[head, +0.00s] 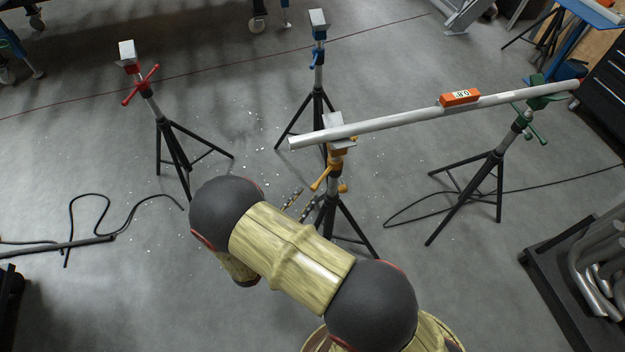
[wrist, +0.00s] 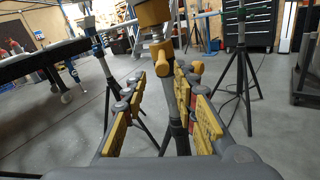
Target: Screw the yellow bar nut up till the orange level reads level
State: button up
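The yellow stand (head: 338,160) holds up the left end of a long pale pipe (head: 385,123). Its yellow bar nut (head: 321,180) has a knobbed bar and sits below the stand's head. The bar nut also shows in the wrist view (wrist: 163,50), above and beyond the fingertips. The orange level (head: 460,97) lies on the pipe toward the right; its small reading is too unclear to tell. The pipe's right end rests on the green stand (head: 538,92). My gripper (wrist: 160,84) is open, its yellow-padded fingers apart with nothing gripped. My arm hides most of it in the head view.
A red stand (head: 145,85) is at the left and a blue stand (head: 318,70) behind, both without pipe. Black cable (head: 100,205) lies on the floor at left. A dark cart with bent pipes (head: 585,265) stands at right. Open floor lies between the stands.

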aim_at(319, 181)
jog(key=shift+b+x, duration=0.95)
jog(key=shift+x, duration=2.95)
jog(key=shift+s+d+r, duration=0.15)
jog(key=shift+d, duration=0.05)
jog(key=c, duration=0.3)
jog(key=c, duration=0.4)
grip_shut()
